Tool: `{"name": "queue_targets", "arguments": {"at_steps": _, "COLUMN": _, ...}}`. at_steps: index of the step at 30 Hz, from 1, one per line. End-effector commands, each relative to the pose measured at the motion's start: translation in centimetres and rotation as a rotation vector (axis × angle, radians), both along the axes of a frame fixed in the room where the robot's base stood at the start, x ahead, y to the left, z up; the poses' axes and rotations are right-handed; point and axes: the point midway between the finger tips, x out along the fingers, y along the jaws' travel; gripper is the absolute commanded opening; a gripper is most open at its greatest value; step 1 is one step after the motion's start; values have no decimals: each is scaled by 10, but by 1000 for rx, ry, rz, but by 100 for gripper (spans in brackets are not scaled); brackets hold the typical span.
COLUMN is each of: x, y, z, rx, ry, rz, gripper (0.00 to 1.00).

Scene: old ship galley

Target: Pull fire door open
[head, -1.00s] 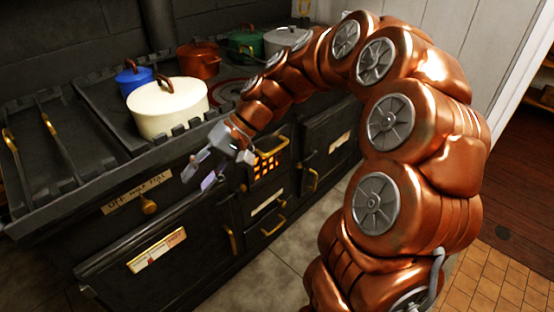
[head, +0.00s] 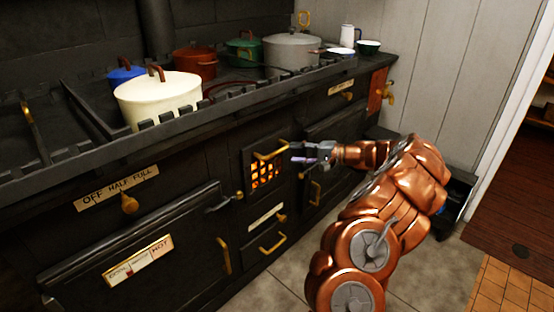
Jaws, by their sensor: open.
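The fire door (head: 263,175) is a small black door in the stove front with a glowing orange grate. It looks shut. A brass handle (head: 270,153) runs across its upper part. My gripper (head: 297,153) is open, with its fingertips pointing left at the right end of this handle. Whether the fingers touch the handle or are just short of it, I cannot tell. A latch lever (head: 225,203) sticks out to the left of the door.
Below the fire door is a drawer with a brass handle (head: 273,245). A large oven door (head: 135,260) is at left. Pots, including a cream one (head: 160,100), stand on the stove top behind a rail. A black bucket (head: 455,205) stands at right. Floor in front is clear.

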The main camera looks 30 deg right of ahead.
Motion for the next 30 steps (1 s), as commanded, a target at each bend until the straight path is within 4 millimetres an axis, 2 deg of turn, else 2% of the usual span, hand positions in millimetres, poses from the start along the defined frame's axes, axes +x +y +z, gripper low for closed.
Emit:
{"name": "queue_targets", "arguments": {"at_steps": 4, "x": 6, "y": 0, "z": -5, "rx": 0, "ry": -1, "rz": -9, "gripper": 41}}
{"name": "queue_targets", "arguments": {"at_steps": 18, "x": 55, "y": 37, "z": -16, "rx": 0, "ry": -1, "rz": -6, "gripper": 41}}
{"name": "queue_targets", "arguments": {"at_steps": 30, "x": 61, "y": 41, "z": -16, "rx": 0, "ry": -1, "rz": -9, "gripper": 41}}
